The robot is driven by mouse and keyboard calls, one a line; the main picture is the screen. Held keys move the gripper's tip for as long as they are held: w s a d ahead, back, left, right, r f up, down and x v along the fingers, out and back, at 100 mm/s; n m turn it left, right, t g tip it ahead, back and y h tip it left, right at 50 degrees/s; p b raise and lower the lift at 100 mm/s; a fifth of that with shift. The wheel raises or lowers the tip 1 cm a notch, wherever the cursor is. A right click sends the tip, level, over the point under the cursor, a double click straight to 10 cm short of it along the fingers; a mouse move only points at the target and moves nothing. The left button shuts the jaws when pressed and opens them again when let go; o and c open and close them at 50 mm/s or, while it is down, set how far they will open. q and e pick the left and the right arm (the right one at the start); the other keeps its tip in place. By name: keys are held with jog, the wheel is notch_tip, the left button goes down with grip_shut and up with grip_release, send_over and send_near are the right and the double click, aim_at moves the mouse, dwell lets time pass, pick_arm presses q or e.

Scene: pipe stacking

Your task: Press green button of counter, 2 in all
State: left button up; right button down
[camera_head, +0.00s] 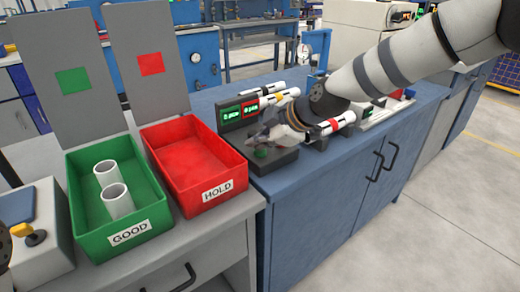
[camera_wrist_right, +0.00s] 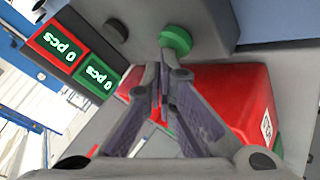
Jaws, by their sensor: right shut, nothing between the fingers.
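The counter is a dark base with a green button (camera_head: 261,153) and a display (camera_head: 238,113). In the right wrist view the green button (camera_wrist_right: 176,38) shows near the top centre, and the red and green panels (camera_wrist_right: 75,65) both read "0 pcs". My right gripper (camera_head: 265,140) is over the counter base, close to the button. In the wrist view the shut, empty fingertips (camera_wrist_right: 164,62) are just beside the button in the picture; whether they touch it I cannot tell.
A green GOOD tray (camera_head: 87,252) holds two upright white pipes (camera_head: 115,200). A red HOLD tray (camera_head: 214,200) is empty, between it and the counter. Several white pipes with coloured bands, such as a red-banded one (camera_head: 332,124), lie behind and right of the counter.

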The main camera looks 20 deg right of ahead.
aim_at(258, 152)
jog(key=shift+f, duration=0.2)
jog(key=shift+r, duration=0.1)
pick_arm(q)
jog(key=shift+w+r+p, duration=0.3)
pick_arm(e)
jog(key=shift+r, duration=0.85)
jog(key=shift+r+p, duration=0.65)
jog(key=shift+r, duration=1.9)
pick_arm(q)
jog(key=shift+w+r+t, duration=0.4)
jog(key=shift+w+r, duration=0.4)
jog(key=shift+w, duration=0.05)
pick_arm(e)
jog(key=shift+f, duration=0.1)
